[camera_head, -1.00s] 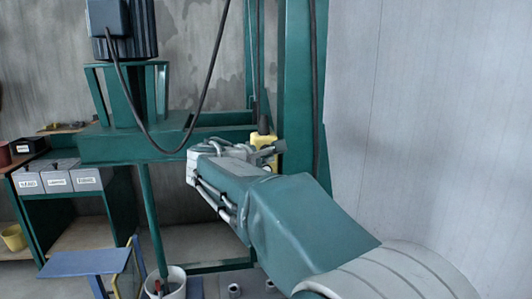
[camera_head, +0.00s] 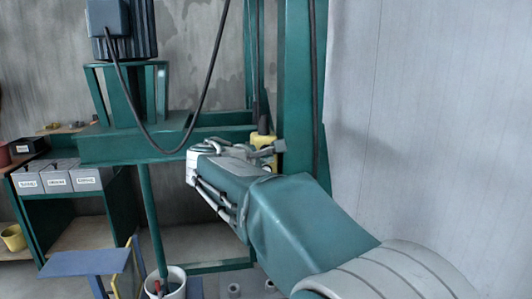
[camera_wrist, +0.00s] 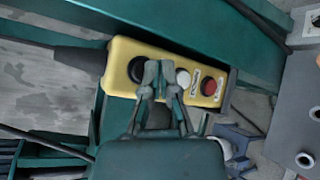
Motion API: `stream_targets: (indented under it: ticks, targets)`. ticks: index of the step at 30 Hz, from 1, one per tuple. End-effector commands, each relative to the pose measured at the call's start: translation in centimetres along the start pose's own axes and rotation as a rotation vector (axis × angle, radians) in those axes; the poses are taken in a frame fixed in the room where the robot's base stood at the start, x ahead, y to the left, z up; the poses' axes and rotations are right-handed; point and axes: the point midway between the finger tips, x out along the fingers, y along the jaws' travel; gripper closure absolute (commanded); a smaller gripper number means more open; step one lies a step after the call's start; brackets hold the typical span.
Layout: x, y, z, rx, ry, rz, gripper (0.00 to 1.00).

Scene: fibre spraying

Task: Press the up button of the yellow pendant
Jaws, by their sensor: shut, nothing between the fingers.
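The yellow pendant (camera_wrist: 118,65) lies slantwise across the wrist view. It has a round black button (camera_wrist: 137,69), a white button (camera_wrist: 183,78) and a red button (camera_wrist: 209,86), with small labels between the white and red ones. My gripper (camera_wrist: 159,70) is shut and empty. Its fingertips overlap the pendant's face between the black and white buttons; I cannot tell whether they touch it. In the head view, the yellow pendant (camera_head: 262,139) shows beside the green column, partly hidden by my gripper (camera_head: 272,148).
A green column (camera_head: 301,90) stands just right of the pendant, with a green beam (camera_head: 125,146) to the left. A black cable (camera_head: 204,85) hangs in front of the beam. A white bucket (camera_head: 176,280) and blue stand (camera_head: 85,262) are below. A pale wall (camera_head: 430,120) fills the right.

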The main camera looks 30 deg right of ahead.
Motion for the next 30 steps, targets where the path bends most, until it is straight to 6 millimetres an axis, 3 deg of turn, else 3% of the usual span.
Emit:
stream_targets:
  ticks: [30]
  targets:
    - [0.63, 0.52, -0.26, 0.0, 0.0, 0.0, 1.0]
